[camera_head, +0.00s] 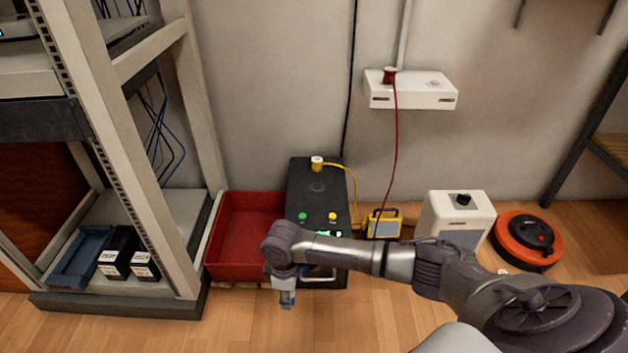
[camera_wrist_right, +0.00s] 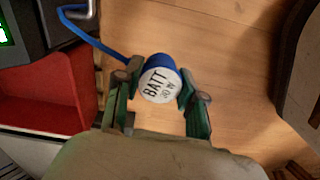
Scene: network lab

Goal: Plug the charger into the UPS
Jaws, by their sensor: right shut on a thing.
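The UPS appears to be the black box (camera_head: 318,185) on the floor against the wall, with a green and a yellow button, a green-lit display and a front handle. A yellow plug (camera_head: 317,163) stands on its top. My right gripper (camera_head: 286,298) hangs low in front of the UPS, off its front edge. In the right wrist view my right gripper (camera_wrist_right: 160,88) is shut on a round blue plug (camera_wrist_right: 158,62) with a white face reading "BATT 30 W". Its blue cord runs up left, towards the UPS handle (camera_wrist_right: 82,10). My left gripper is out of view.
A red bin (camera_head: 245,240) stands directly left of the UPS, beside the rack. Right of it are a yellow device (camera_head: 382,224), a white unit (camera_head: 457,215) and an orange reel (camera_head: 527,240). A red plug (camera_head: 389,75) sits on the white wall box (camera_head: 415,95).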

